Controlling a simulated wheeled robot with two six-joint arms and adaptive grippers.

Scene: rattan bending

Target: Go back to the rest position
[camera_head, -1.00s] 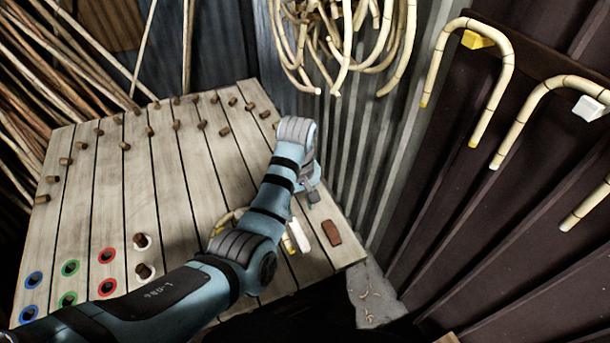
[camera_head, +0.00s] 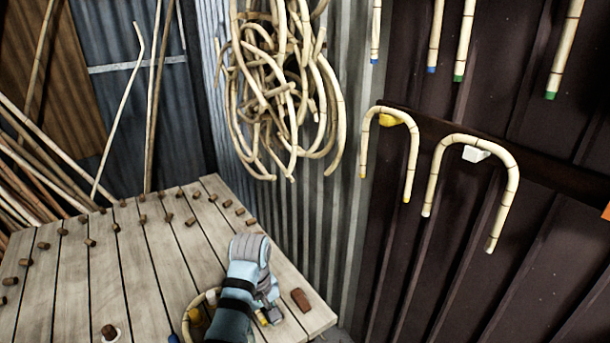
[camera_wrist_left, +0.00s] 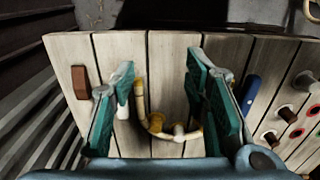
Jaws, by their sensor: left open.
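My left arm reaches over the plank table (camera_head: 75,290) in the head view. My left gripper (camera_head: 268,312) is low over the table's right part and partly hidden by its own wrist. In the left wrist view its two teal fingers (camera_wrist_left: 160,70) are spread apart. A curved piece of rattan (camera_wrist_left: 141,105) shows between and below the fingers, lying on the table, with nothing gripped. Part of this rattan also shows left of the arm in the head view (camera_head: 190,312). My right gripper is in neither view.
A brown block (camera_head: 301,299) lies near the table's right corner. Wooden pegs (camera_head: 190,221) stand across the table. Bent rattan pieces (camera_head: 512,185) hang on the dark wall at right. A rattan bundle (camera_head: 285,90) hangs at the corrugated wall. Poles (camera_head: 40,165) lean at left.

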